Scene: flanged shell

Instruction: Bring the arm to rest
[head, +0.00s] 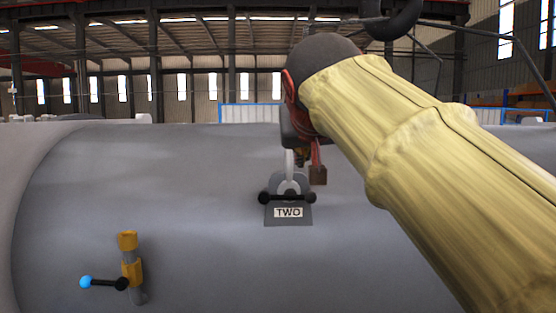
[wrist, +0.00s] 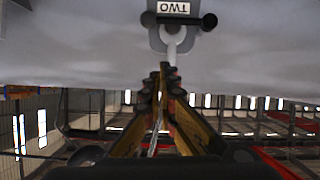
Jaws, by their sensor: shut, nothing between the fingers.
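My arm, in a yellowish sleeve, reaches in from the right in the head view and ends near the middle. My gripper (wrist: 163,72) is shut and empty in the wrist view, its fingertips together. The fitting labelled TWO (head: 289,212), with a black crossbar and a pale upright bar, stands on the grey shell (head: 190,190) just below the gripper. In the wrist view the TWO fitting (wrist: 173,10) appears upside down beyond the fingertips. I cannot tell whether they touch.
A yellow-and-grey valve (head: 131,268) with a blue-knobbed black lever stands at the lower left of the shell. Most of the shell's left side is clear. A hall with steel columns lies behind.

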